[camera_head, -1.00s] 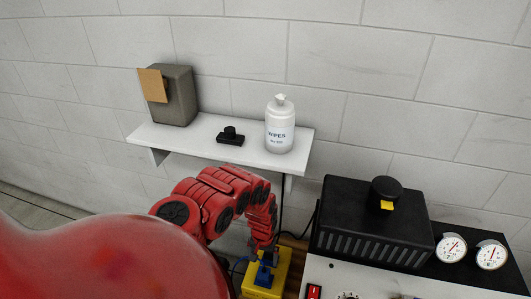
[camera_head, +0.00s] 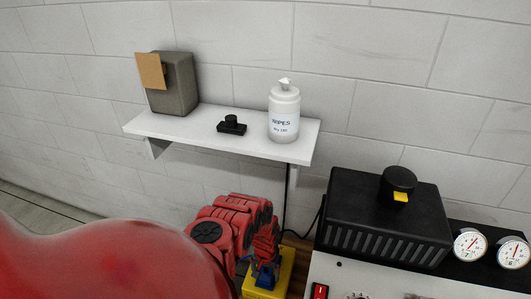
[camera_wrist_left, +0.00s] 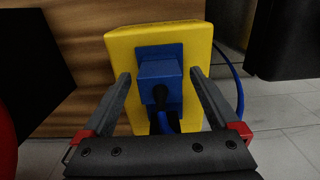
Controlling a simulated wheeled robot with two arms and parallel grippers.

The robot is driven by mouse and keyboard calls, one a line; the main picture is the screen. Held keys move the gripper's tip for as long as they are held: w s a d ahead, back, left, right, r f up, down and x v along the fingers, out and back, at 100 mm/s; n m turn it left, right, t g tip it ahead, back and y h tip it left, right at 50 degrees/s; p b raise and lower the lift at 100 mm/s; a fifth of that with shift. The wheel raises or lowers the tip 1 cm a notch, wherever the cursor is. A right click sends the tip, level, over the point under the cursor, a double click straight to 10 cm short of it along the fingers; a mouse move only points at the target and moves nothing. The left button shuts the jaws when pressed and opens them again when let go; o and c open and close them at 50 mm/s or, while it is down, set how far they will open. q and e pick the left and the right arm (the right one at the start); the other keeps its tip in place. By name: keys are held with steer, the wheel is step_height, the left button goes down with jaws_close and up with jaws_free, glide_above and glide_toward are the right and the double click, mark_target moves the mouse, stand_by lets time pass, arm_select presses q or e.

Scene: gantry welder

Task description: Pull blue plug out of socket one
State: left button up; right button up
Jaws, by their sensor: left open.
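The blue plug (camera_wrist_left: 160,82) sits in a yellow socket box (camera_wrist_left: 118,45), with a blue cable running from it toward my gripper. In the head view the yellow box (camera_head: 284,275) and the blue plug (camera_head: 265,278) show at the bottom, partly behind my arm. My left gripper (camera_wrist_left: 165,78) is open, with one finger on each side of the plug and visible gaps between fingers and plug. In the head view the left gripper (camera_head: 264,262) is over the box and its fingers are mostly hidden. No socket number is readable. My right gripper is not seen.
A black vented box (camera_head: 385,222) and two gauges (camera_head: 470,245) are on the white machine to the right. A wall shelf (camera_head: 180,128) above holds a wipes bottle (camera_head: 284,112), a small black item (camera_head: 231,126) and a grey box (camera_head: 172,85). A blue cable (camera_wrist_left: 236,80) loops right of the socket box.

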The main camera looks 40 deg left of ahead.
arm_select(q)
steer(key=shift+f, duration=1.55)
jaws_close()
steer(key=shift+r, duration=0.15)
steer(key=shift+r+p, duration=0.15)
steer(key=shift+p, duration=0.15)
steer(key=shift+r+p, duration=0.35)
steer(key=shift+r, duration=0.15)
steer(key=shift+r+p, duration=1.7)
steer(key=shift+r, duration=0.4)
